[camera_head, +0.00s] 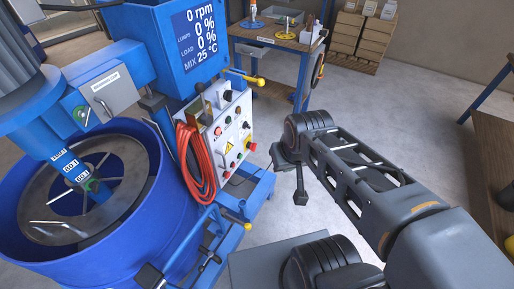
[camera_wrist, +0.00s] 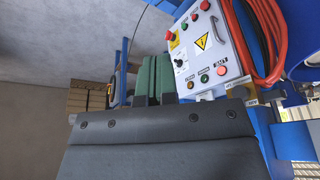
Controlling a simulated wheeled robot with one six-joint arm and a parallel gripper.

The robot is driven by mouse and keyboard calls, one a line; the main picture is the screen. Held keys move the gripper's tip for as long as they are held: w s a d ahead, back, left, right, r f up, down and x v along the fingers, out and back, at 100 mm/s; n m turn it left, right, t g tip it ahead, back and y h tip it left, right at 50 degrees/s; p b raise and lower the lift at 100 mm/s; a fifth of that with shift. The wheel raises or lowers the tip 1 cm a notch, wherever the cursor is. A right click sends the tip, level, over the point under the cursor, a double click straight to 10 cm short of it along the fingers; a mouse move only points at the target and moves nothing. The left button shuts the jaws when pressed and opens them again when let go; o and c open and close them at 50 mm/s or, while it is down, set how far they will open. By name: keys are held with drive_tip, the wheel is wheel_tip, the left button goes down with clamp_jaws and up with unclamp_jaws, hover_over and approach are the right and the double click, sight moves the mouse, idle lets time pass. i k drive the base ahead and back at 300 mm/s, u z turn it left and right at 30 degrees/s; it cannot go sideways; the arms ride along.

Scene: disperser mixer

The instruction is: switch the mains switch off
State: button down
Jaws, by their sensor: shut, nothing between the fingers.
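The control panel (camera_head: 237,132) is a light box on the blue mixer (camera_head: 90,215), with several buttons, a yellow warning triangle and a black knob (camera_head: 227,96) near its top. The wrist view shows the panel (camera_wrist: 190,35) from close by, with a small black rotary knob (camera_wrist: 181,62) and several red, green and other buttons. I cannot read which control is the mains switch or how it is set. My gripper (camera_head: 300,198) is right of the panel, apart from it. Its green fingers (camera_wrist: 155,78) are shut and empty in the wrist view.
Orange-red cables (camera_head: 195,160) hang on the panel's left side. Grey floor lies open between bench and arm.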

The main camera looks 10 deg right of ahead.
sight(253, 146)
drive_tip(key=u, duration=0.2)
drive_tip(key=k, duration=0.4)
drive_tip(key=z, duration=1.05)
drive_tip(key=i, duration=0.85)
drive_tip(key=u, duration=1.6)
